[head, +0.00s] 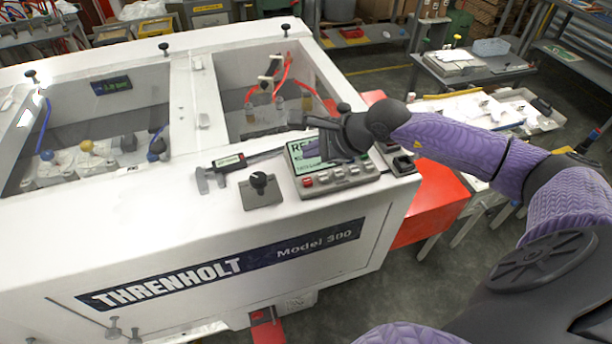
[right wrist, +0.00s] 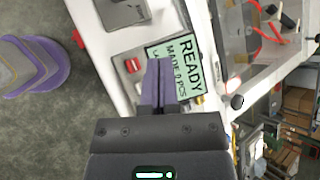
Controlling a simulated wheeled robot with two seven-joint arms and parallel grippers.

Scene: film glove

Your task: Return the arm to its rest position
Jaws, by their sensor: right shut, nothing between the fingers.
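My right arm (head: 455,140), in a purple sleeve, reaches in from the right of the head view. Its gripper (head: 312,148) is over the control panel (head: 340,183) and hides part of the panel's green screen. In the right wrist view the two purple fingers (right wrist: 158,68) are together with nothing between them, in front of the screen (right wrist: 188,62). The screen reads READY and MADE 0 PCS. I cannot tell whether the fingertips touch the panel. My left gripper is not in view.
The panel sits on the white THRENHOLT machine (head: 230,232). A caliper (head: 238,160) and a black knob on a plate (head: 260,183) lie left of it. Two open bays hold fittings and red tubes (head: 285,72). A red part (head: 430,205) juts out right, near a cluttered table (head: 490,98).

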